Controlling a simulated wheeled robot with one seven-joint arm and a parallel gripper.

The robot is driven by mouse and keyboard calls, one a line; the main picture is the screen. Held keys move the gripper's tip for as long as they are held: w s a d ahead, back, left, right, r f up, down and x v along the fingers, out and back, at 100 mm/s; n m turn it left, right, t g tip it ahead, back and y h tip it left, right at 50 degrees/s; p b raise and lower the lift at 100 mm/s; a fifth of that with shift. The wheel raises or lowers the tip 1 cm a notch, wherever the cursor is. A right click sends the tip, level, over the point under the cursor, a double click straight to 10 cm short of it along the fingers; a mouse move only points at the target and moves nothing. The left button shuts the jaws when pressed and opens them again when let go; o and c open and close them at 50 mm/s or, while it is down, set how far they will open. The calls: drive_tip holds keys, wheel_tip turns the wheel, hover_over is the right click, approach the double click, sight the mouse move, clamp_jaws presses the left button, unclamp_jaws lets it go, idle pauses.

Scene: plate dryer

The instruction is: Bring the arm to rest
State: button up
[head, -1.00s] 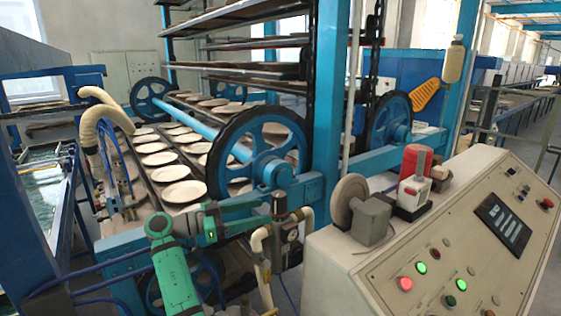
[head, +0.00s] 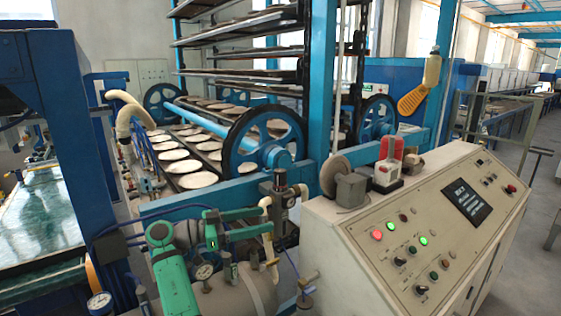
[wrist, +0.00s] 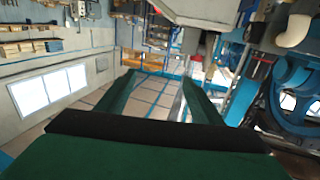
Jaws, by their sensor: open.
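My green arm shows at the lower left of the head view, bent at the elbow. My gripper (head: 267,222) points to the right, with its two green fingers apart and nothing between them. It appears in front of the plate machine's lower frame, left of the control panel. In the wrist view the two dark green fingers of my gripper (wrist: 158,77) stand wide apart. Only tiled floor and background show between them. I cannot tell how far the fingers are from the pipes behind them.
A beige control panel (head: 440,225) stands at the right. A blue wheel (head: 262,143) and racks of white plates (head: 173,155) are behind my arm. A grey tank (head: 205,298) with gauges and a valve pipe (head: 270,245) are close to the arm. Free floor (head: 540,200) lies far right.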

wheel_tip(320, 180, down, 29)
drive_tip(key=s+d+n+t+y, duration=0.2)
drive_tip(key=d+n+t+y, duration=0.15)
drive_tip(key=n+y, duration=0.4)
drive_tip(key=s+f+n+t+y, duration=0.2)
drive_tip(key=s+f+n+y, duration=0.4)
drive_tip(key=s+f, duration=1.35)
drive_tip(key=s+f+n+y, duration=0.15)
drive_tip(key=s+y, duration=0.25)
drive_tip(key=s, duration=1.7)
drive_tip(key=s+d+r+m+t, duration=0.1)
drive_tip(key=s+d+r+t, duration=0.2)
drive_tip(key=s+r, duration=1.2)
wheel_tip(320, 180, up, 3)
drive_tip(key=shift+s+r+t, duration=0.1)
drive_tip(key=shift+s+t, duration=0.2)
drive_tip(key=shift+t, duration=0.05)
